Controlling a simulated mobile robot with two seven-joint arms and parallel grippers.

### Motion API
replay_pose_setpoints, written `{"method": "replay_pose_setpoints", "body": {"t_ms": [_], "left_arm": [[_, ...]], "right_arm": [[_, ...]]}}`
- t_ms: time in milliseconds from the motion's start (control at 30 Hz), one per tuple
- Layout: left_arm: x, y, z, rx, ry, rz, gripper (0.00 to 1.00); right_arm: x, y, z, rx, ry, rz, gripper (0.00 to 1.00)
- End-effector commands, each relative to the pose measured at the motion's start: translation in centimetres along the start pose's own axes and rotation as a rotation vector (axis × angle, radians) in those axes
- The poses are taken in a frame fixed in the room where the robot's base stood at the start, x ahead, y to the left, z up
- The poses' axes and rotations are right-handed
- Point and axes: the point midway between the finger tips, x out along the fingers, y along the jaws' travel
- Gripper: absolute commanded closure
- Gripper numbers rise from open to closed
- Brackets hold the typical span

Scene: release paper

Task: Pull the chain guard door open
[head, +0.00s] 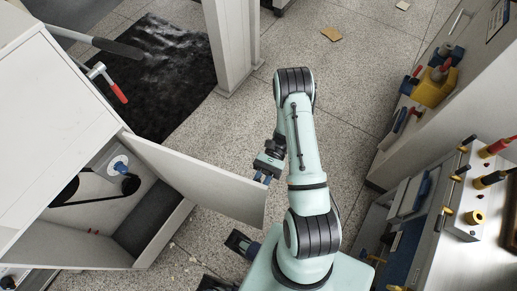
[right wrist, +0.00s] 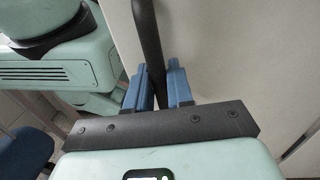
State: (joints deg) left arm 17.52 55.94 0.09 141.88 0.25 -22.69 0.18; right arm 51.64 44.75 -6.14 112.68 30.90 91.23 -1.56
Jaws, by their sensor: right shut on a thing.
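The chain guard door (head: 205,180) is a light grey panel, swung outward from the white cabinet (head: 75,150) and standing open at an angle. Inside the cabinet a dark chain or belt (head: 80,200) and a blue-and-white hub (head: 119,167) show. My right gripper (head: 264,170) is at the door's outer side, near its free edge. In the right wrist view its blue fingers are shut on the black bar handle (right wrist: 148,40) in front of the door's face (right wrist: 225,55). The head view hides the handle. My left gripper (head: 228,263) is low in the head view, its dark blue-tipped fingers apart and empty.
A white post (head: 233,45) stands behind the door. A black mat (head: 160,75) lies on the speckled floor. A bench (head: 470,215) with coloured fittings stands at right.

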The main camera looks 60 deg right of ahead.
Motion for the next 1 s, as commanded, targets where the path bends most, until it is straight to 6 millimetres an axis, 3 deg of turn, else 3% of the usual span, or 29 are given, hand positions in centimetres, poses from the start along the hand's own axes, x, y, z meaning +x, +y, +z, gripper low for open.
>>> {"method": "replay_pose_setpoints", "body": {"t_ms": [533,567,600,1000], "left_arm": [[0.0,-0.01,0.01,0.0,0.0,0.0,0.57],[0.0,-0.01,0.01,0.0,0.0,0.0,0.57],[0.0,-0.01,0.01,0.0,0.0,0.0,0.57],[0.05,-0.01,-0.01,0.0,0.0,0.0,0.57]], "right_arm": [[0.05,-0.02,-0.12,0.001,0.003,0.004,1.0],[0.04,-0.02,-0.12,0.001,0.003,0.004,0.75],[0.04,-0.03,-0.11,0.0,0.003,0.004,0.63],[-0.65,-0.02,-0.12,-0.001,0.003,0.003,0.63]]}}
